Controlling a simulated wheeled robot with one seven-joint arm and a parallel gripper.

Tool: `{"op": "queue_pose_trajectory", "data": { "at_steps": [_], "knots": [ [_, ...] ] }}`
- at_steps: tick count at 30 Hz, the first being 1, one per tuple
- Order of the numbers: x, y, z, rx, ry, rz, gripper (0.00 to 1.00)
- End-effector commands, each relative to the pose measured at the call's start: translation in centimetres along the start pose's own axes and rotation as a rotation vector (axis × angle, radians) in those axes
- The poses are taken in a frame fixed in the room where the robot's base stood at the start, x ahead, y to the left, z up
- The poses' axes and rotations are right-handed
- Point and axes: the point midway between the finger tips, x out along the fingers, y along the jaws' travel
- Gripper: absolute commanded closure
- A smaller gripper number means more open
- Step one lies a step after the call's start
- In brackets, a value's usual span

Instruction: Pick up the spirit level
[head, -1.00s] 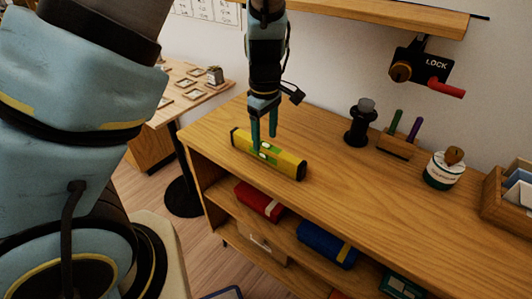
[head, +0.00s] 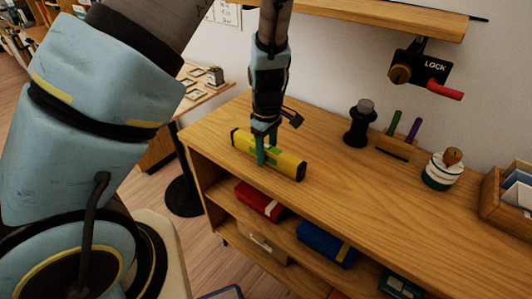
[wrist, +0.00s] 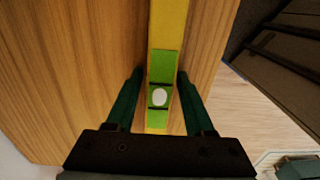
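The yellow spirit level (head: 286,164) with black end caps and green vial windows lies on the wooden top of the shelf unit, near its front left edge. It also shows in the wrist view (wrist: 168,32), running between my fingers. My gripper (head: 266,154) points down over the middle of the level. In the wrist view my gripper (wrist: 160,88) has its two green fingers apart, one on each side of the level, with gaps visible on both sides. The fingertips are low around the level; whether they touch the top is hidden.
A black device (head: 360,123), a pen holder (head: 396,147), a striped jar (head: 442,170) and a wooden organiser (head: 508,196) stand to the right. A wall shelf (head: 370,16) and a LOCK box (head: 420,70) are above. The top right of the level is clear.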

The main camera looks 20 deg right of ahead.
Motion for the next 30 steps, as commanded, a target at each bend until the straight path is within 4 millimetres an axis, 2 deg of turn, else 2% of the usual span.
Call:
{"op": "queue_pose_trajectory", "data": {
  "at_steps": [2, 13, 30],
  "knots": [
    [-0.01, 0.0, 0.0, 0.0, 0.0, 0.0, 0.57],
    [-0.02, -0.01, 0.0, 0.0, 0.0, 0.0, 0.99],
    [-0.08, 0.02, -0.01, 0.0, 0.0, 0.001, 1.0]
  ]
}}
